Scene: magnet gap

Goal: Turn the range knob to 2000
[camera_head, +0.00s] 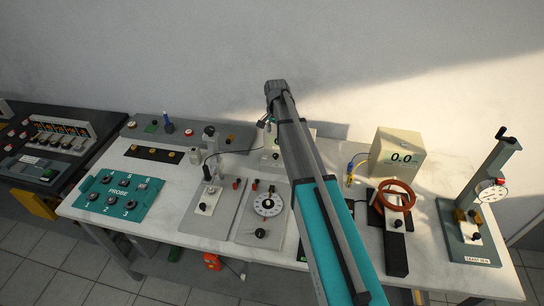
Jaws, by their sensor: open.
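A grey panel (244,226) on the bench bears a white dial plate with a black centre (268,204) and dark marks around it. A small black knob (260,233) sits below the dial. The lettering is too small to read, so I cannot tell whether this is the range knob or where it points. A beige meter box (395,158) at the back right shows 0.0 on its display; no knob is clear on it. My arm rises from the lower right across the bench's middle, right of the dial. My gripper's fingers are hidden behind the arm.
A teal PROBE panel (119,198) lies at the left of the white bench (178,187). Right of my arm stand a copper-coloured ring (397,186) on a dark base and a tall gauge stand (485,190). A dark console (55,145) is at far left.

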